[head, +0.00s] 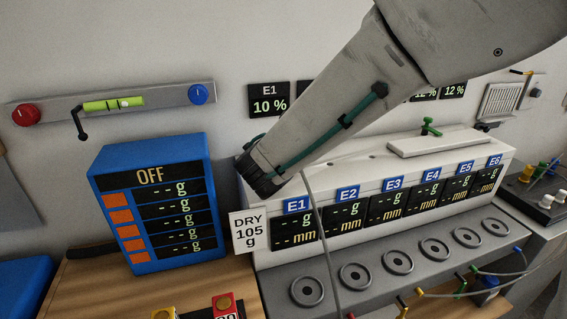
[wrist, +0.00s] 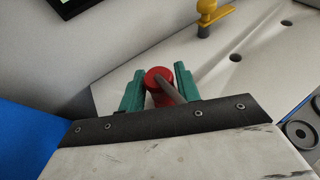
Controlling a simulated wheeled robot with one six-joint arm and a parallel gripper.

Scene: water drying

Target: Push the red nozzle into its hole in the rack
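The red nozzle (wrist: 158,75) is between the two teal fingers of my gripper (wrist: 159,85) in the wrist view. The fingers press close on both its sides, and a grey hose or rod slants off it to the lower right. In the head view my gripper (head: 258,174) is at the left end of the white rack-like housing (head: 262,222), above the E1 display. The fingertips are mostly hidden there and the red nozzle is not visible. Holes show in the white top surface (wrist: 235,57) in the wrist view. I cannot tell which hole is the red nozzle's.
A blue scale box (head: 150,205) reading OFF stands just left of my gripper. A yellow plug (wrist: 207,12) stands on the white top. A green plug (head: 430,127) stands on a raised plate. Grey ring sockets line the front.

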